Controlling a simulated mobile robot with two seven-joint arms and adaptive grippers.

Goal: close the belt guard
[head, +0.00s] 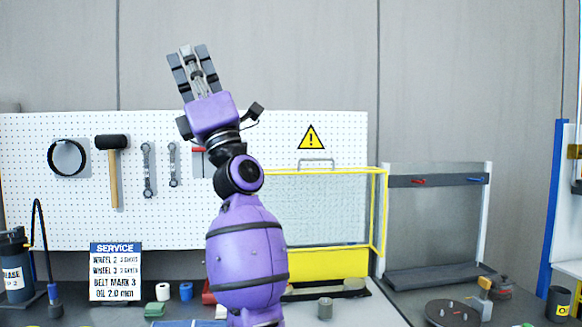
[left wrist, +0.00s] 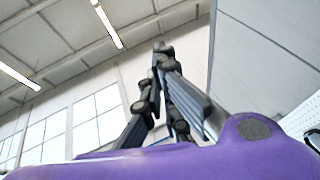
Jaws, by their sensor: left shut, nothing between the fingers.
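The belt guard (head: 325,263) has a yellow frame with a see-through mesh panel and a solid yellow lower part. It stands right of centre in the head view, and a grey handle (head: 317,162) shows at its top edge. My purple arm hides the guard's left part, and I cannot tell how far it is open. My left gripper (head: 193,56) points up in front of the pegboard, above and left of the guard and apart from it. Its fingers are shut and empty; they also show in the left wrist view (left wrist: 161,48). My right gripper is not in view.
A pegboard (head: 60,215) with a mallet (head: 113,170) and wrenches is behind. A service sign (head: 116,272), a grease can (head: 15,270) and small spools stand at the left. At the right are a grey stand (head: 435,275) and a round dark plate (head: 452,313).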

